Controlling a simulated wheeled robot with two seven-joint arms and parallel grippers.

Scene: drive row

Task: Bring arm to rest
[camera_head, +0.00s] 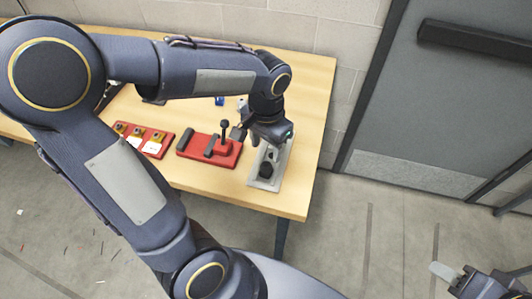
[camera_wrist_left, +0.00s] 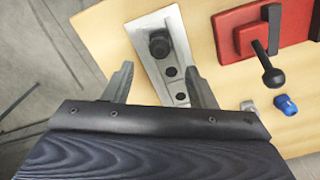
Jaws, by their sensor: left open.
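My left arm reaches in from the left over the wooden table. My left gripper (camera_head: 250,138) is above the right part of the table, near the grey plate with black knobs (camera_head: 282,178). In the left wrist view its fingers (camera_wrist_left: 160,85) are spread and nothing is held between them. The grey plate (camera_wrist_left: 146,30) shows beyond and between the fingers. My right gripper (camera_head: 456,276) shows only in part at the lower right, off the table and over the floor; its jaw opening is unclear.
A red base with a black-knobbed lever (camera_head: 224,148) stands left of the grey plate. A red panel with several yellow parts (camera_head: 153,148) is further left. A small blue item (camera_wrist_left: 284,105) lies on the table (camera_head: 310,95). A grey door (camera_head: 440,110) and open floor are right.

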